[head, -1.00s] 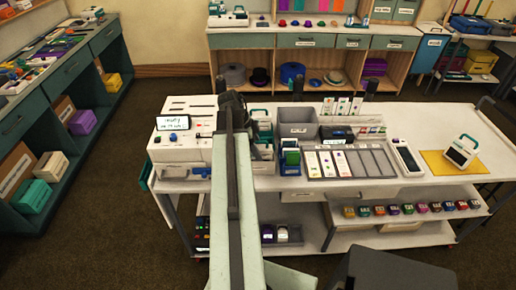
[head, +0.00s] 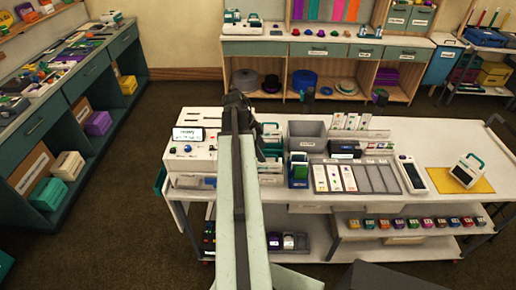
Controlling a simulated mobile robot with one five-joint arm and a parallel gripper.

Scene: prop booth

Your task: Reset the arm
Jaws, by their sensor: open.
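My arm reaches straight forward from the bottom of the head view, over the left part of a white cart (head: 300,196). My gripper (head: 237,100) is at its far end, small and dark, just right of a white machine (head: 190,150) with a small screen and a blue knob. The finger shapes are hard to make out, and I see nothing held in them. The arm hides part of the machine's right side and the cart top beneath it.
On the cart are a grey bin (head: 306,138), a tray of card slots (head: 374,180), a white handheld device (head: 411,175) and a green-handled device (head: 467,170) on a yellow mat (head: 440,182). Shelves stand left and behind. Brown floor (head: 120,230) is clear at the left.

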